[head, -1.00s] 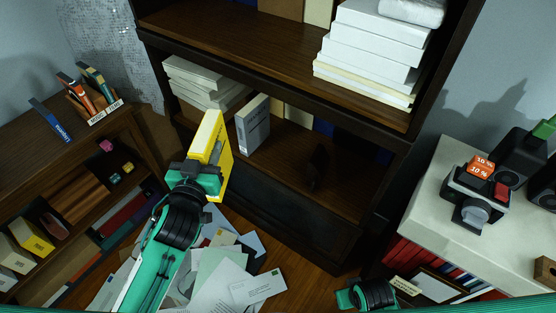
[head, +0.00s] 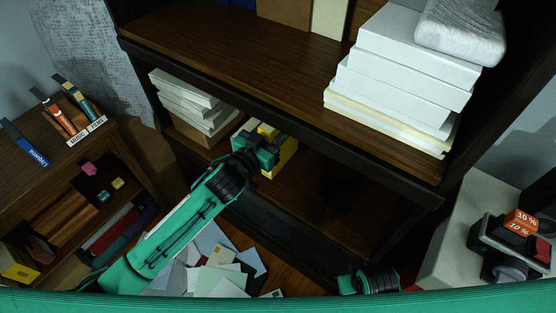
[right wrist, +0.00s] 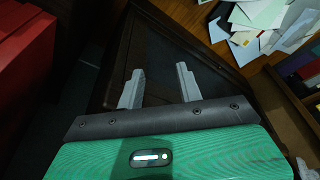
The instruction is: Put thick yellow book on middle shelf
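The thick yellow book (head: 287,156) stands upright at the opening of the dark bookcase compartment below the shelf with the tall white stack. My left gripper (head: 264,148) is shut on it and hides much of it. Whether the book touches the shelf board (head: 330,200) cannot be told. In the head view my right arm's end (head: 370,281) is low, in front of the bookcase. In the right wrist view my right gripper (right wrist: 159,87) is open and empty, its fingers apart before a dark panel.
A stack of pale books (head: 190,102) lies left in the same compartment. White boxes (head: 405,75) sit on the shelf above. Papers (head: 220,270) litter the floor. A low bookshelf (head: 75,160) is at left, a white cabinet (head: 470,215) at right. The compartment's right part looks clear.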

